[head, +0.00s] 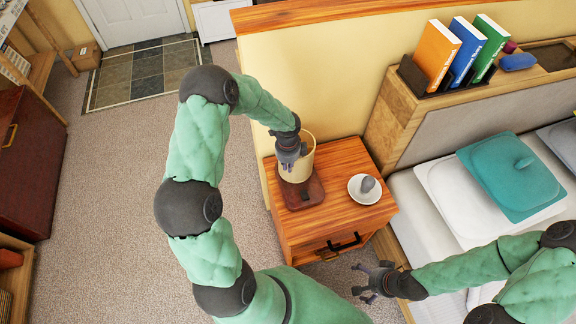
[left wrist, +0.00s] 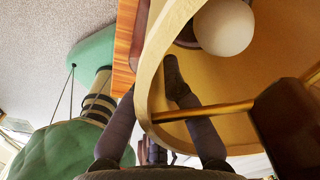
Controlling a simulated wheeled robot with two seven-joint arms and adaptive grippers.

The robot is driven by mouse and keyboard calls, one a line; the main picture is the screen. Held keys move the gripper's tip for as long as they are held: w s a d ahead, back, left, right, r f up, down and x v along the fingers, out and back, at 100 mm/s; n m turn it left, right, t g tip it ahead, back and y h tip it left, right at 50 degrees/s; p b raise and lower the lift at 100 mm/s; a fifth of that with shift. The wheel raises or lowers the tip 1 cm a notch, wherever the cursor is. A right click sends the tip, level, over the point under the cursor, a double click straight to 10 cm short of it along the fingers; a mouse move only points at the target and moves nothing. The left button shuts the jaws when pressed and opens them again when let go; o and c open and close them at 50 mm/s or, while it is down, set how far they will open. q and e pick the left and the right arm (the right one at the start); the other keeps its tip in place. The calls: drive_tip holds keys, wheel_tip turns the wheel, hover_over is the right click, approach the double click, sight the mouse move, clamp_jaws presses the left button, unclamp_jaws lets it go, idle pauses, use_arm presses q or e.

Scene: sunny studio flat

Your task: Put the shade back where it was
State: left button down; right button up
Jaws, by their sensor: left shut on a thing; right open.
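The cream lampshade (head: 302,166) is over the lamp's dark brown base (head: 304,191) on the wooden nightstand (head: 350,160). My left gripper (head: 289,160) is shut on the shade's rim at its near left side. In the left wrist view, the dark fingers (left wrist: 152,95) straddle the shade wall (left wrist: 152,60), one inside and one outside. A white round bulb (left wrist: 224,27) shows within the shade opening, with a brass-coloured bar across it. Whether the shade is seated or slightly raised, I cannot tell. My right gripper (head: 372,283) is open and empty in front of the nightstand.
A white saucer (head: 356,194) with a grey object stands right of the lamp on the nightstand. A cream partition (head: 300,70) rises behind it. The bed (head: 425,205) with a teal cushion (head: 500,165) is to the right. Carpet is clear at left.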

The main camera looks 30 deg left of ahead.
use_arm(q)
drive_tip(key=shift+f, duration=0.45)
drive_tip(key=shift+f+b, duration=0.2)
drive_tip(key=shift+b, duration=0.15)
drive_tip(key=c, duration=1.4)
unclamp_jaws()
drive_tip(key=shift+r, duration=0.15)
